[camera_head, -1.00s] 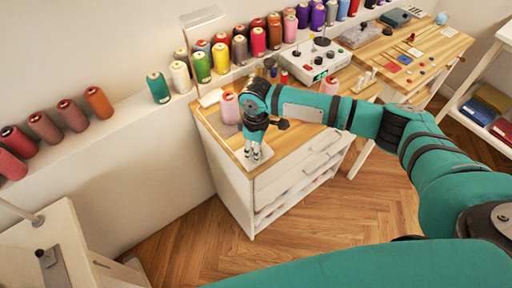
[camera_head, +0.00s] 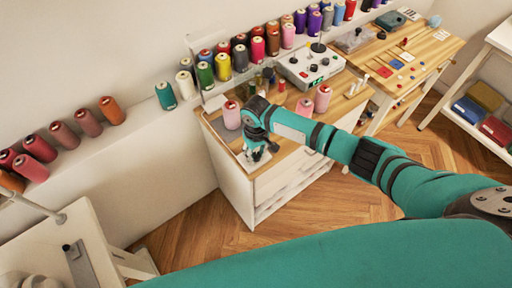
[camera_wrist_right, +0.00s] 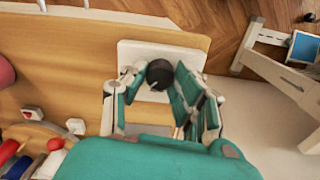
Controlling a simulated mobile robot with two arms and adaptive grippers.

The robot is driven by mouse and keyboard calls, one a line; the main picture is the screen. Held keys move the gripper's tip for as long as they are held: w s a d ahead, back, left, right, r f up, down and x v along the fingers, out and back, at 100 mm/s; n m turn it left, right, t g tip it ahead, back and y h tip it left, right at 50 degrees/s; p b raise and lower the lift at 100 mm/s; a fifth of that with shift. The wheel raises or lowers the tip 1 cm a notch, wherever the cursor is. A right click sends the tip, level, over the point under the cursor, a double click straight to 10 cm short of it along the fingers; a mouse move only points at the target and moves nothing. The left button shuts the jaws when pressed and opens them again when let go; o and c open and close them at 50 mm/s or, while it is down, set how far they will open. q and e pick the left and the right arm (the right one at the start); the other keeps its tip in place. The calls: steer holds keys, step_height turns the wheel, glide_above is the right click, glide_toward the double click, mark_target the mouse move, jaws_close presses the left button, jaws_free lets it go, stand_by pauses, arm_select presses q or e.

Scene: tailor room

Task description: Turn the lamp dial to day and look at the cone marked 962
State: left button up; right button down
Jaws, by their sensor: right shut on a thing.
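My right gripper (camera_head: 258,155) is at the front left corner of the wooden cabinet top (camera_head: 285,148), pointing down. In the right wrist view its fingers (camera_wrist_right: 162,88) are shut on a dark round dial (camera_wrist_right: 160,73), one on each side. The dial stands on a pale square base (camera_wrist_right: 131,54). A pale lamp (camera_head: 206,42) rises at the back left of the cabinet. A pink cone (camera_head: 231,116) stands under it, just behind the gripper. Two more pink cones, (camera_head: 306,107) and (camera_head: 322,98), stand to the right. No number or dial marking is readable. My left gripper is out of view.
A grey control box (camera_head: 310,66) with knobs sits at the back of the cabinet. Many thread cones line the wall ledge (camera_head: 140,125). A second wooden table (camera_head: 430,55) stands at the right. Open wooden floor (camera_head: 195,225) lies in front.

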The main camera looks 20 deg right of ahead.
mark_target(256, 155)
steer(key=shift+m+p, duration=0.85)
steer(key=shift+m, duration=0.25)
steer(key=c, duration=1)
jaws_free()
step_height(256, 155, up, 12)
steer(key=shift+r, duration=0.1)
